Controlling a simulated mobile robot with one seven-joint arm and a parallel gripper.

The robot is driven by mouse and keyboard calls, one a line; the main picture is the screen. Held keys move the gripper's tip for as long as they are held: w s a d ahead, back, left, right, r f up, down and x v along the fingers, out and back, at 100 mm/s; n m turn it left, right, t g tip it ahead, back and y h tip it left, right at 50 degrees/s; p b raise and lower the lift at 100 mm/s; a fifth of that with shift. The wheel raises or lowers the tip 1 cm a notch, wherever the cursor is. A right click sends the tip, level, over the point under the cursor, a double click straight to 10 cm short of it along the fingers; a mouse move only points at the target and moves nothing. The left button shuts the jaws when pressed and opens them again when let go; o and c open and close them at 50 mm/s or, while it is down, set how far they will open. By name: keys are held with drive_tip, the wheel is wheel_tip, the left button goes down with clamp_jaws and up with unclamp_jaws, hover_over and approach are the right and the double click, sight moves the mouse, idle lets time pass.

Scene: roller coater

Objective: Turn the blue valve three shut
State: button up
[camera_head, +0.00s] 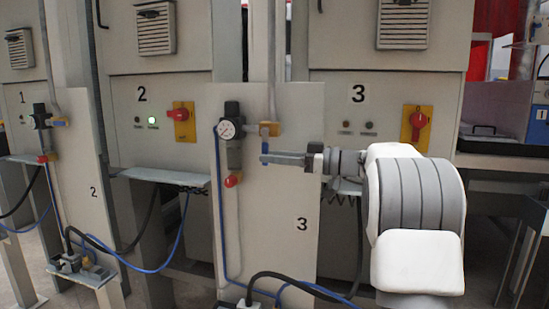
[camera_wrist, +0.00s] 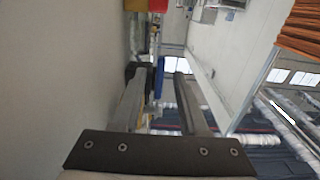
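The blue valve handle of station three (camera_head: 264,146) hangs down from a brass fitting (camera_head: 272,129) on the pale panel marked 3. My gripper (camera_head: 264,158) reaches in from the right, with its fingertips at the handle's lower end. In the wrist view the blue handle (camera_wrist: 160,76) shows between the two fingers of my gripper (camera_wrist: 157,78). The fingers are apart, with a visible gap to the right of the handle. I cannot tell whether the left finger touches it. The tip of the handle is partly hidden in the head view.
A regulator with a gauge (camera_head: 226,130) and a red knob (camera_head: 232,181) stand left of the valve. A blue hose (camera_head: 218,215) runs down the panel. A red switch on a yellow plate (camera_head: 417,122) is on cabinet 3 behind my arm. Panel 2 (camera_head: 85,190) stands further left.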

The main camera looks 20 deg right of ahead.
drive_tip(key=shift+d, duration=0.15)
drive_tip(key=p+v, duration=0.2)
drive_tip(key=v, duration=1.5)
drive_tip(key=shift+p, duration=0.4)
drive_tip(key=shift+s, duration=0.1)
